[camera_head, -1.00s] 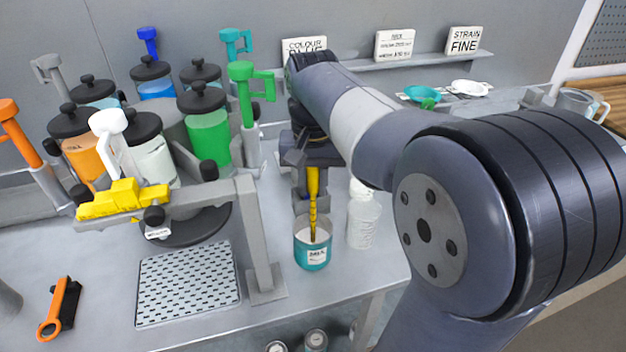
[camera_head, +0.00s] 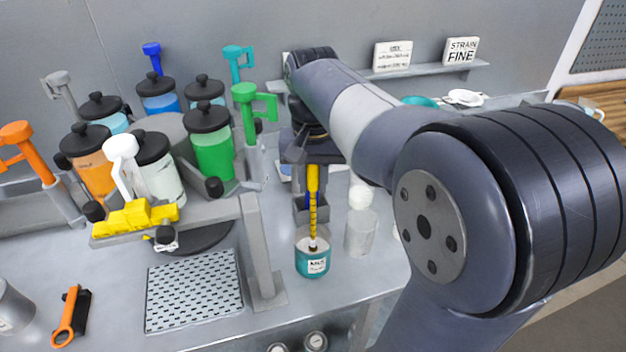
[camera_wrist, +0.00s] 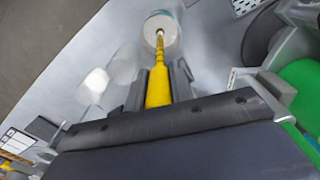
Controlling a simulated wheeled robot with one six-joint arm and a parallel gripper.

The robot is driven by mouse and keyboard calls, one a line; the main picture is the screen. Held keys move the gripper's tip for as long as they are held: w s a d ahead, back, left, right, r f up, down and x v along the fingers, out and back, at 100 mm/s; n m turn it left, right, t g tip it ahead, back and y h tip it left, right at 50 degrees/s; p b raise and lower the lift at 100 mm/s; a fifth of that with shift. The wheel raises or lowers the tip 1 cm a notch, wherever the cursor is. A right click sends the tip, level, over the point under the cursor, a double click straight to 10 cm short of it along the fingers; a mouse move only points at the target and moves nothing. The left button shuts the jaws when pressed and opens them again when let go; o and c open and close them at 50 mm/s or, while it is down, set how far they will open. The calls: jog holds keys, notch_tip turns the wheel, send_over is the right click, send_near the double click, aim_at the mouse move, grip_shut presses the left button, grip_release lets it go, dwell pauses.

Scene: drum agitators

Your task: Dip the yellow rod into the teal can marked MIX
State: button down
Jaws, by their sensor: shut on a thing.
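The yellow rod (camera_head: 313,203) hangs upright from my gripper, with a pale tip at its lower end. My gripper (camera_wrist: 158,88) is shut on the rod's upper part, and the rod also shows in the wrist view (camera_wrist: 159,76). The teal can marked MIX (camera_head: 313,264) stands on the bench near its front edge, directly under the rod. In both views the rod's tip lies over the can's open mouth (camera_wrist: 161,43). I cannot tell whether it is just above or inside the rim. Pale contents show in the can.
A translucent bottle with a white cap (camera_head: 361,233) stands close right of the can. A grey stand post (camera_head: 257,250) is on its left, with a perforated plate (camera_head: 194,290) beyond. Coloured jars (camera_head: 211,145) stand behind left. An orange-handled tool (camera_head: 67,315) lies front left.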

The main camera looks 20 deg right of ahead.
notch_tip(320, 180, up, 10)
jog(key=p, duration=0.6)
jog(key=shift+f, duration=0.2)
